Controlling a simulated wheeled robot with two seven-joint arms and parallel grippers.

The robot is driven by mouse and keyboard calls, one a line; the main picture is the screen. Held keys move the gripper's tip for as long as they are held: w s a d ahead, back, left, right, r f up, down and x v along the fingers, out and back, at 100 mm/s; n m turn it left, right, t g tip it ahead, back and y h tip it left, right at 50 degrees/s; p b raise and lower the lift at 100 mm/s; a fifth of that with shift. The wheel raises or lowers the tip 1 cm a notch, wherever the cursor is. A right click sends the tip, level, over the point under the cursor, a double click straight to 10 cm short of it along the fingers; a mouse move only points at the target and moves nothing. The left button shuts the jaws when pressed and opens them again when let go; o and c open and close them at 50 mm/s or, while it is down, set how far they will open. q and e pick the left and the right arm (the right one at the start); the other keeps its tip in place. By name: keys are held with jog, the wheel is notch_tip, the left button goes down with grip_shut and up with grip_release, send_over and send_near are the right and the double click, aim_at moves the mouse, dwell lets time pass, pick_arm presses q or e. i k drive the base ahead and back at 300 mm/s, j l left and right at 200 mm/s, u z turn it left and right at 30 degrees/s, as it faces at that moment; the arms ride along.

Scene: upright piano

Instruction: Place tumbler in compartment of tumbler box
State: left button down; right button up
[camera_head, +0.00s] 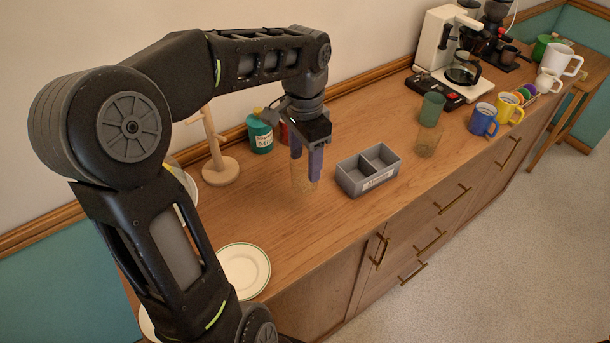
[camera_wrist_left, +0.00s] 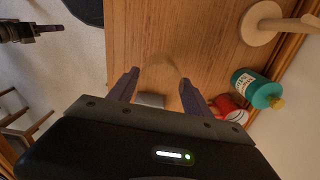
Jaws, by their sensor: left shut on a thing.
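My left gripper (camera_head: 308,163) points down over the sideboard and is shut on a see-through, faintly amber tumbler (camera_head: 300,182). In the left wrist view the tumbler's faint rim (camera_wrist_left: 160,58) shows between the fingertips (camera_wrist_left: 160,88). The grey tumbler box (camera_head: 349,181) has two compartments, both looking empty, and a label on its front. It stands just right of the gripper. A strip of it shows in the left wrist view (camera_wrist_left: 151,99). My right gripper (camera_wrist_left: 45,29) shows at the upper left of the left wrist view, too small to judge its jaws.
A green tumbler (camera_head: 432,109) and an amber tumbler (camera_head: 428,142) stand right of the box. A wooden stand (camera_head: 221,170), a teal bottle (camera_head: 260,133) and a red container (camera_wrist_left: 232,109) are behind and left. Plates (camera_head: 243,270) lie at front left. Mugs (camera_head: 483,120) stand farther right.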

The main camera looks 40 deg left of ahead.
aim_at(356, 182)
jog(key=i+l+u, duration=0.6)
jog(key=l, duration=0.4)
jog(key=i+j, duration=0.05)
jog(key=i, duration=0.05)
